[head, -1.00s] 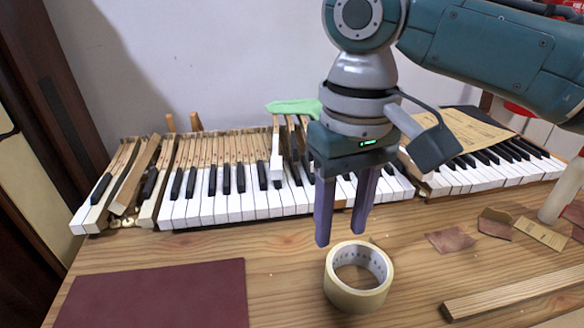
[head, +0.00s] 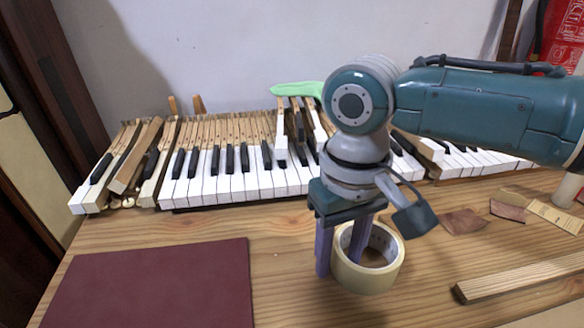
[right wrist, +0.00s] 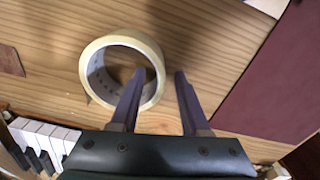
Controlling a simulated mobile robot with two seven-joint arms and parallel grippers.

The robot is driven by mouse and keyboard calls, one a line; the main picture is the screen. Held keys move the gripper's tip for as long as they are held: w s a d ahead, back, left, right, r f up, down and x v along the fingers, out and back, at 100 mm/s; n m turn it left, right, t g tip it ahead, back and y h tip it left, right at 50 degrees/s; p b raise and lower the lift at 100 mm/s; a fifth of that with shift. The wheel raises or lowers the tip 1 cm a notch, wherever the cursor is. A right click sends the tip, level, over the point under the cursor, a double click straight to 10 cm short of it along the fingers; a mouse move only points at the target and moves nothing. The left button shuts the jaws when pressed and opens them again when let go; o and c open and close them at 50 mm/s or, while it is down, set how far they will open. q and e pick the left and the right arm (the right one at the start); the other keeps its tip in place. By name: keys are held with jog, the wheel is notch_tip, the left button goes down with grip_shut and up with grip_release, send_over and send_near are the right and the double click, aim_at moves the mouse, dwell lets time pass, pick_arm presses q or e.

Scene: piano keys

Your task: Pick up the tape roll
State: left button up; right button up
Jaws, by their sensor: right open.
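The tape roll (head: 368,279), a pale yellow ring, lies flat on the wooden table at the front, right of centre. It also shows in the right wrist view (right wrist: 122,37). My right gripper (head: 338,262) is open and points down at the roll's left side. One finger reaches over or into the hole and the other is outside, with the roll's wall between them in the right wrist view (right wrist: 160,76). Contact cannot be made out. My left gripper is not in view.
A dark red mat (head: 150,285) lies left of the roll. Piano keys (head: 235,185) line the back, with a green cloth (head: 297,89) above them. A wooden strip (head: 515,279) and leather scraps (head: 463,222) lie to the right.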

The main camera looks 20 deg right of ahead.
grip_shut()
dwell(0.7)
